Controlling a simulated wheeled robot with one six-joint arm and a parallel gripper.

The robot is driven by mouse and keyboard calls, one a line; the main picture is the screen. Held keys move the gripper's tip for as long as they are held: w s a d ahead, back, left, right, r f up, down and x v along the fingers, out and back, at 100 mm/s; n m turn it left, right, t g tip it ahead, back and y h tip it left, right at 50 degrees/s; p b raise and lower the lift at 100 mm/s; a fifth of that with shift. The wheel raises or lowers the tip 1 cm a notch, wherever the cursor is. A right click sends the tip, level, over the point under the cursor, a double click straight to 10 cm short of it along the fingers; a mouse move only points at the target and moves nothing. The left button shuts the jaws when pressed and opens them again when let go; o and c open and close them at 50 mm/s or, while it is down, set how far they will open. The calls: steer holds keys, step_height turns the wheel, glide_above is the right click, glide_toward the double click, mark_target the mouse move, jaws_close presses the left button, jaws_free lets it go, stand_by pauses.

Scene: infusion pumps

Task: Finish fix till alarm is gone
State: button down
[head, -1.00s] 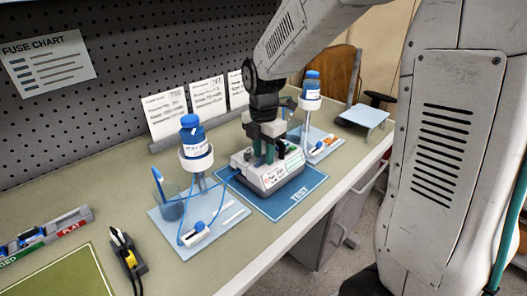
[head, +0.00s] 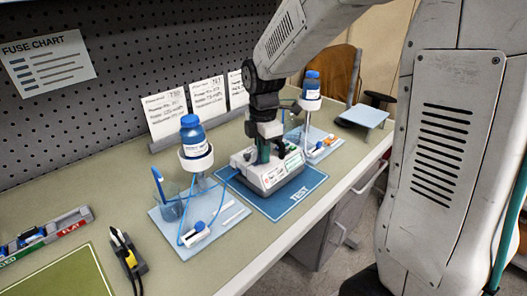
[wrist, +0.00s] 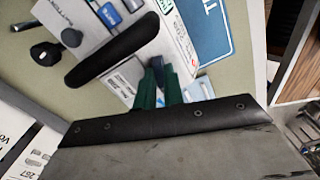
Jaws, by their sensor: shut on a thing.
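The white and grey infusion pump (head: 270,180) sits on the blue TEST mat (head: 300,200); its front shows a small green-lit panel. My gripper (head: 262,158) points down at the pump's top, with green fingers. In the wrist view my gripper (wrist: 160,70) is shut on a small dark blue part (wrist: 159,63) at the pump. Most of that part is hidden between the fingers. The pump (wrist: 180,40) also shows there, with a black bar-shaped handle (wrist: 113,48) and a blue piece (wrist: 109,15) beside it.
A bottle in a ring stand (head: 192,135) with blue tubing stands left of the pump, and another bottle (head: 311,85) behind it. A fuse rack (head: 45,235) and a yellow-black tool (head: 127,255) lie at left. Cards (head: 207,97) line the back.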

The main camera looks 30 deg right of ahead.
steer(key=m, duration=0.7)
steer(key=shift+w, duration=0.1)
steer(key=m, duration=0.4)
steer(key=shift+w+d+m, duration=0.1)
steer(key=shift+m, duration=1.6)
steer(key=c, duration=1.5)
jaws_free()
steer(key=shift+r, duration=0.1)
step_height(320, 180, up, 8)
steer(key=shift+f, duration=0.15)
